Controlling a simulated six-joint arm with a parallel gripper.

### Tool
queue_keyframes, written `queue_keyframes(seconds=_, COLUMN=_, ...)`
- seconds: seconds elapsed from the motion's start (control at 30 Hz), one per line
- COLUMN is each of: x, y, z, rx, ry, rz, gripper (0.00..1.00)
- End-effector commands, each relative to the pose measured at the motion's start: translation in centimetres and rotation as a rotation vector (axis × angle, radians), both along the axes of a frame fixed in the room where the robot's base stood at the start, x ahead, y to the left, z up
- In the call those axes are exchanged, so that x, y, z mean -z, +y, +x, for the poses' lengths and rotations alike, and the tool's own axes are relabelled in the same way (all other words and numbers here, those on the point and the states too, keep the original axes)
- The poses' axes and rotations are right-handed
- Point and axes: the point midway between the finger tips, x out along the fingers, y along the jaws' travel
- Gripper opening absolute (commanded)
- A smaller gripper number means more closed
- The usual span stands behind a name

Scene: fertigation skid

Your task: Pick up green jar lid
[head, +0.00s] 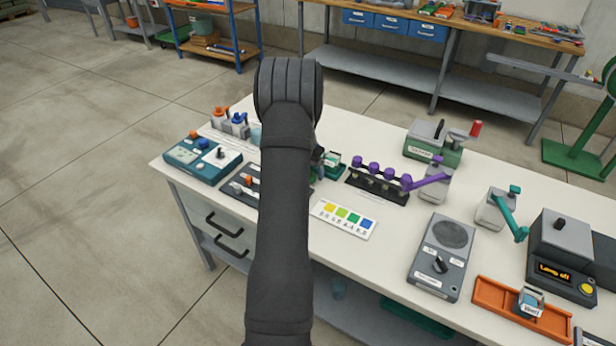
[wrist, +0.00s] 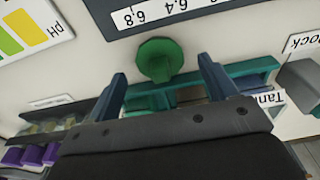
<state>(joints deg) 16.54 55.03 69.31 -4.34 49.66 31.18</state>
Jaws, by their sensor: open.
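The green jar lid (wrist: 160,58) shows in the wrist view as a round green cap, near the top centre. My gripper (wrist: 163,70) is open, with one blue-grey finger on each side of the lid and clear space between finger and lid. I cannot tell how far above it the fingertips are. A teal-green rack (wrist: 255,76) with glassy pieces lies just behind the lid, partly hidden by my gripper. In the head view my arm covers the gripper and I cannot make out the lid; part of the green rack (head: 332,160) shows beside the arm.
Close by are a colour pH card (head: 343,219), a dark labelled strip (wrist: 190,14) and a rack with purple knobs (head: 378,184). A blue meter box (head: 202,160) stands left. Grey devices and an orange tray (head: 522,308) stand right on the white table.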

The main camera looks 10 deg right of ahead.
Motion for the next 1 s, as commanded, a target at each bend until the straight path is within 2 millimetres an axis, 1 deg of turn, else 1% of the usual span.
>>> queue_keyframes(seconds=0.03, x=0.8, y=0.0, z=0.0, rx=0.0, ry=0.002, rz=0.001, gripper=0.78)
queue_keyframes(seconds=0.1, x=1.3, y=-0.1, z=0.1, rx=0.0, ry=0.001, rz=-0.001, gripper=0.78)
queue_keyframes(seconds=0.3, x=1.4, y=-0.1, z=0.2, rx=0.0, ry=-0.001, rz=-0.001, gripper=0.78)
queue_keyframes(seconds=0.37, x=1.4, y=-0.1, z=0.1, rx=0.0, ry=-0.001, rz=-0.001, gripper=0.68)
queue_keyframes(seconds=0.4, x=1.4, y=-0.1, z=0.1, rx=0.0, ry=-0.001, rz=-0.001, gripper=0.6)
queue_keyframes(seconds=0.47, x=1.4, y=-0.1, z=0.1, rx=-0.001, ry=-0.001, rz=-0.001, gripper=0.49)
queue_keyframes(seconds=0.5, x=1.4, y=-0.1, z=0.1, rx=-0.001, ry=-0.001, rz=-0.001, gripper=0.41)
queue_keyframes(seconds=0.57, x=1.4, y=-0.1, z=0.1, rx=-0.001, ry=-0.001, rz=-0.001, gripper=0.3)
queue_keyframes(seconds=0.83, x=1.3, y=-0.1, z=0.1, rx=-0.001, ry=-0.001, rz=-0.001, gripper=0.3)
queue_keyframes(seconds=1.0, x=0.4, y=-0.1, z=0.2, rx=-0.001, ry=-0.001, rz=-0.001, gripper=0.3)
